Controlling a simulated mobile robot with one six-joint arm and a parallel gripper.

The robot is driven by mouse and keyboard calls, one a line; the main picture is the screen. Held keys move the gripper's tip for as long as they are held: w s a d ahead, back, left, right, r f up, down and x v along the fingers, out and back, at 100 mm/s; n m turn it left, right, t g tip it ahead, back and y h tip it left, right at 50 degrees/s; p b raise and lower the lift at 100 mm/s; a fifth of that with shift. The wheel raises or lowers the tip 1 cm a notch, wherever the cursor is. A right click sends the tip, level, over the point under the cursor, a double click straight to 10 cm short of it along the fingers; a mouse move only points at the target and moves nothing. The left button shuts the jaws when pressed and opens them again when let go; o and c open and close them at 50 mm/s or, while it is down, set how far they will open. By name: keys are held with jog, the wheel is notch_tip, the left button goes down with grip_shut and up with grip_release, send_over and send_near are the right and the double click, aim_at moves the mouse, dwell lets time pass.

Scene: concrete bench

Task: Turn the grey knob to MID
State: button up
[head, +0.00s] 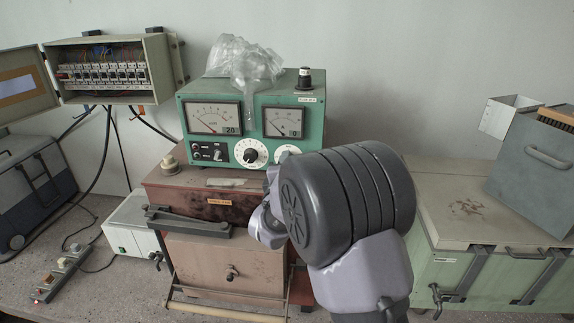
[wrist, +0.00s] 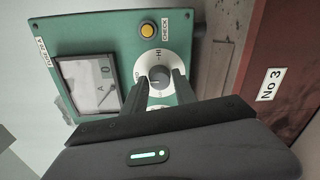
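The grey knob (wrist: 160,76) sits at the centre of a round white dial plate (wrist: 153,60) on the green meter box (wrist: 112,32), seen sideways in the wrist view. The letters HI show at the plate's upper right; I cannot read a MID mark. A pointer line on the knob is too small to read surely. My gripper (wrist: 161,77) is open, with one dark finger on each side of the knob and the tips close to it. I cannot tell whether they touch it. In the head view my arm hides the knob and most of my gripper.
A yellow CHECK button (wrist: 147,29) and a meter (wrist: 91,83) are near the dial. In the head view, a larger white dial (head: 239,149) sits left of my arm. Crumpled clear plastic (head: 243,60) lies on the green box, which stands on a brown case (head: 165,190).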

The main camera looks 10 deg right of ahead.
jog(key=shift+o, duration=1.1)
jog(key=b+v, duration=0.2)
jog(key=v, duration=1.5)
jog(key=shift+s, duration=0.2)
jog(key=shift+a, duration=0.1)
